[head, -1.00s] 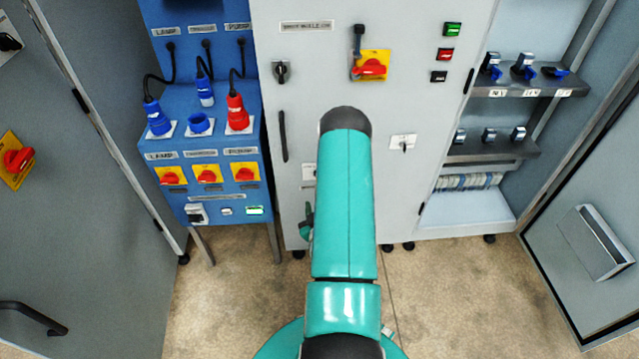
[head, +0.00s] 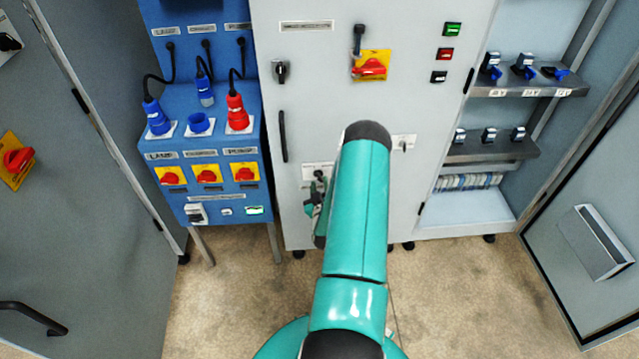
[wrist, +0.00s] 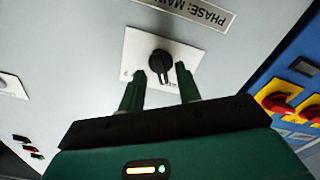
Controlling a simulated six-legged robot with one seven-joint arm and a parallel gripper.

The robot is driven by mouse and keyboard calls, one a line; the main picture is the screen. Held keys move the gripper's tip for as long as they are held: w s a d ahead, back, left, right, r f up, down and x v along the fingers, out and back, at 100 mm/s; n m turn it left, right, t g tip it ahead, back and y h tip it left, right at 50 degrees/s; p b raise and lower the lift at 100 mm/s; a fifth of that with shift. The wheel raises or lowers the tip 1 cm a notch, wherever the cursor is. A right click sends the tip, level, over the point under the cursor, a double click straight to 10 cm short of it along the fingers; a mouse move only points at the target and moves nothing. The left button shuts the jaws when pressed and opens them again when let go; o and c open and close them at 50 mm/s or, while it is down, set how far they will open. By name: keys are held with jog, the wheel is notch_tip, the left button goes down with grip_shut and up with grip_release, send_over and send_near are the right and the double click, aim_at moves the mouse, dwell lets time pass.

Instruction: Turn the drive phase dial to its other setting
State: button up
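A black dial (wrist: 160,66) sits on a white plate (wrist: 190,50) on the grey cabinet door. Its label (wrist: 185,12), upside down in the wrist view, seems to start "PHASE: MAI"; the rest is cut off. The dial also shows in the head view (head: 319,175), just left of my arm. My gripper (wrist: 160,73) is open, with one green finger on either side of the dial's lower end in the wrist view. I cannot tell whether the fingertips touch it. In the head view my gripper (head: 312,206) is partly hidden by my arm.
A red-yellow switch (head: 370,67) and another black dial (head: 281,72) are higher on the door. A handle (head: 283,136) is left of my gripper. A small white-plated switch (head: 404,143) is right of my arm. A blue socket panel (head: 230,205) stands left.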

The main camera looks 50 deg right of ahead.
jog(key=shift+w+d, duration=0.5)
grip_shut()
jog(key=shift+m, duration=0.4)
jog(key=m, duration=1.1)
jog(key=shift+a, duration=0.1)
